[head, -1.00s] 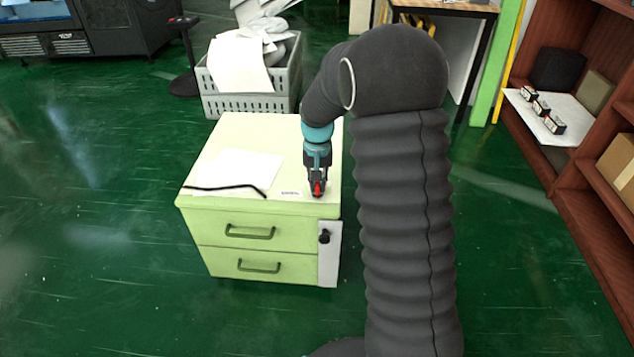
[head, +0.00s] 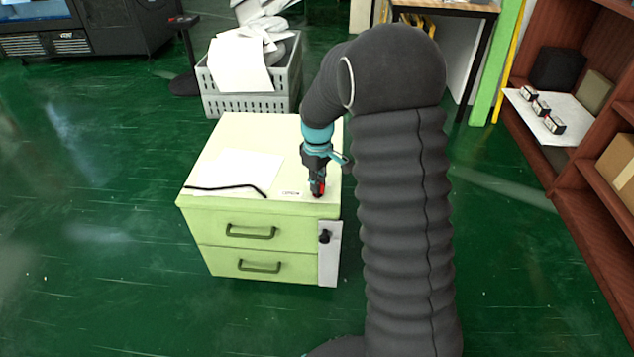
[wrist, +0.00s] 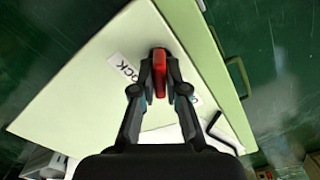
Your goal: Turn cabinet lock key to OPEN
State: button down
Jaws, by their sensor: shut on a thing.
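The pale green cabinet (head: 290,228) has two drawers and stands on the green floor. The red key (wrist: 160,62) is upright on its top, near the front right corner. My gripper (head: 317,190) points down from above and is shut on the key; in the wrist view my gripper's fingers (wrist: 160,82) flank its red body. A label reading LOCK (wrist: 122,68) lies left of the key in the wrist view. A second label (head: 291,193) lies left of the key in the head view; its text is too small to read. The key's base is hidden.
A white sheet (head: 245,169) and a black bar (head: 228,189) lie on the cabinet top. A grey panel (head: 328,268) with a black knob (head: 324,237) is on the front right. A grey crate of paper (head: 250,103) stands behind; brown shelves (head: 592,205) stand right.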

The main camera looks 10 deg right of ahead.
jog(key=n, duration=0.6)
jog(key=shift+n, duration=0.4)
dwell(0.3)
jog(key=c, duration=1.2)
grip_release()
jog(key=shift+r, duration=0.1)
notch_tip(320, 180, up, 12)
